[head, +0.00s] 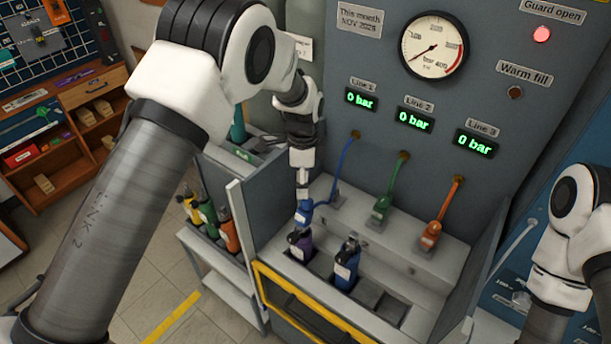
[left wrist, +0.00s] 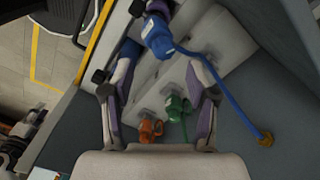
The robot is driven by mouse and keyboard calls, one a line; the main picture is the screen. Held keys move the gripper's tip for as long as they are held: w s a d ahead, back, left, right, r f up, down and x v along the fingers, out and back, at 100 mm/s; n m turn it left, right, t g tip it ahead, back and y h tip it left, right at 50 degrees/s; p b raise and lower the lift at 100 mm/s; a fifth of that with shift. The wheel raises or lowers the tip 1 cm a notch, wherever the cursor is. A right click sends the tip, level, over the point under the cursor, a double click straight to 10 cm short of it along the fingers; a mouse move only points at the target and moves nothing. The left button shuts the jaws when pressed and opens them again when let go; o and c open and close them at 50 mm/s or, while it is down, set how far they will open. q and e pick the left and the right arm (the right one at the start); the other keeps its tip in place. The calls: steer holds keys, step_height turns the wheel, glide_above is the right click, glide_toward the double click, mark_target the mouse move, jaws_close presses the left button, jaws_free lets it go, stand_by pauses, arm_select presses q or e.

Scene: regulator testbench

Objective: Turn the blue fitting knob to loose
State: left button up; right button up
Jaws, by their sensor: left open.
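The blue fitting (head: 306,212) sits at the left end of the stepped bench, with a blue hose (head: 345,158) running up to the panel. My left gripper (head: 303,190) is directly above the fitting, pointing down. In the left wrist view, the blue fitting (left wrist: 158,38) lies beyond the spread fingers (left wrist: 165,72), near their tips. The left gripper is open and holds nothing. I cannot tell whether a finger touches the fitting, or how its knob is turned. My right arm shows at the right edge; its gripper is out of view.
A green fitting (head: 379,210) and an orange fitting (head: 430,236) stand to the right on the bench. A yellow-framed guard (head: 310,313) edges the front. The line displays (head: 415,121) read 0 bar.

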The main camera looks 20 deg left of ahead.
mark_target(302, 207)
arm_select(q)
steer(key=f+p, duration=0.1)
steer(key=f, duration=0.3)
steer(key=s+f+p, duration=0.1)
steer(key=f, duration=0.1)
steer(key=shift+f+p, duration=0.25)
steer(key=shift+p, duration=0.1)
steer(key=shift+f, duration=0.35)
steer(key=shift+r, duration=0.1)
steer(key=c, duration=0.9)
